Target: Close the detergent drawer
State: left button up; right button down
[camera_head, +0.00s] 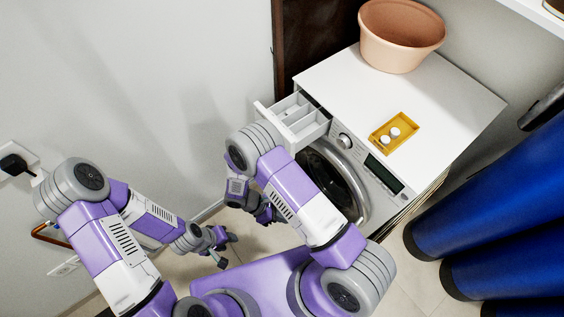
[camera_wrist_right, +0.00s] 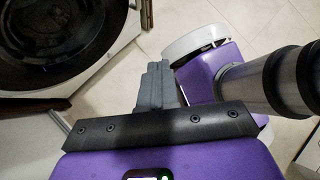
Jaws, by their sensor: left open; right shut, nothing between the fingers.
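The white detergent drawer (camera_head: 303,127) is pulled out from the upper left of the washing machine's front, and its compartments show from above. The washing machine (camera_head: 440,105) is white with a round dark door, and the door also shows at the upper left of the right wrist view (camera_wrist_right: 60,40). My right gripper (camera_head: 268,214) is low in front of the machine, below the drawer and apart from it. Its fingers are shut and empty in the right wrist view (camera_wrist_right: 156,75). My right arm hides part of the machine's front. My left gripper (camera_head: 227,250) is open and empty, low over the floor.
A terracotta pot (camera_head: 398,38) and a yellow tray (camera_head: 394,132) with two white tablets stand on the machine. A grey wall and a plugged socket (camera_head: 18,162) are at the left. The space left of the drawer is clear.

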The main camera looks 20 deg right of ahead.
jog(key=w+a+r+n+t+h+b, duration=0.3)
jog(key=w+a+r+n+t+h, duration=0.35)
jog(key=w+r+t+h, duration=0.5)
pick_arm(q)
notch_tip(320, 180, down, 5)
jog(key=shift+r+b, duration=0.2)
jog(key=shift+b, duration=0.2)
pick_arm(e)
jog(key=w+d+f+g+y, duration=0.1)
jog(key=w+d, duration=0.5)
jog(key=d, duration=0.6)
jog(key=shift+f+y, duration=0.55)
jog(key=shift+f, duration=0.05)
